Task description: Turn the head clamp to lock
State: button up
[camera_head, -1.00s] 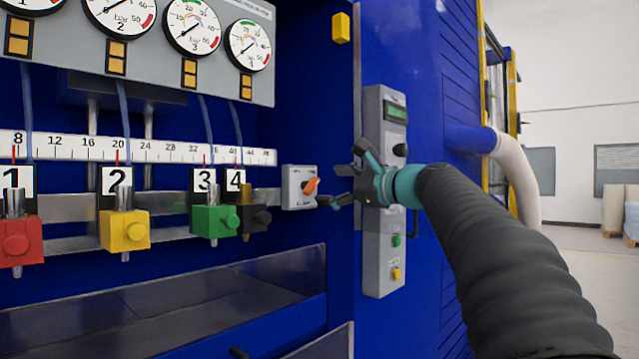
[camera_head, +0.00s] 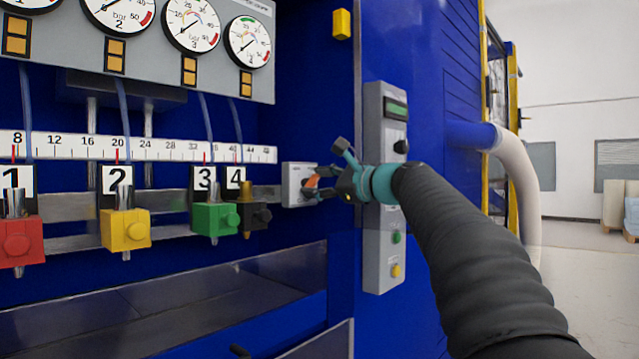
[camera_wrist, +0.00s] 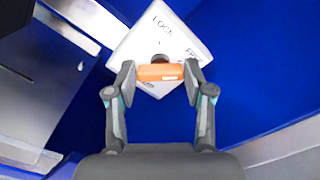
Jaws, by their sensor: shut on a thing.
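The head clamp switch is a light grey square plate (camera_head: 294,174) with an orange knob (camera_head: 311,183), on the blue machine to the right of the numbered clamps. In the wrist view the plate (camera_wrist: 140,45) carries the word LOCK and a second label that is partly hidden. The orange knob (camera_wrist: 160,72) lies crosswise between my fingertips. My gripper (camera_head: 312,183) is shut on the knob, one finger at each end of it, as the wrist view (camera_wrist: 160,76) shows. In the head view the fingers partly cover the knob.
A grey control panel (camera_head: 371,270) with a display and buttons stands close behind my wrist. Red (camera_head: 18,240), yellow (camera_head: 124,230), green (camera_head: 214,219) and black (camera_head: 254,216) clamps line the rail at left. A metal ledge (camera_head: 200,295) lies below.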

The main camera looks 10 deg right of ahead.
jog(key=shift+n, duration=0.3)
jog(key=n+b, duration=0.2)
jog(key=n, duration=0.1)
jog(key=shift+f+n, duration=0.15)
jog(key=shift+n, duration=0.15)
jog(key=n+b, duration=0.2)
jog(key=n, duration=0.2)
jog(key=shift+f+n+b, duration=0.1)
jog(key=shift+n+b, duration=0.2)
jog(key=n+b, duration=0.2)
jog(key=n, duration=0.2)
jog(key=shift+n+b, duration=0.8)
jog(key=shift+n, duration=1.7)
jog(key=o, duration=1.2)
jog(key=shift+c, duration=0.2)
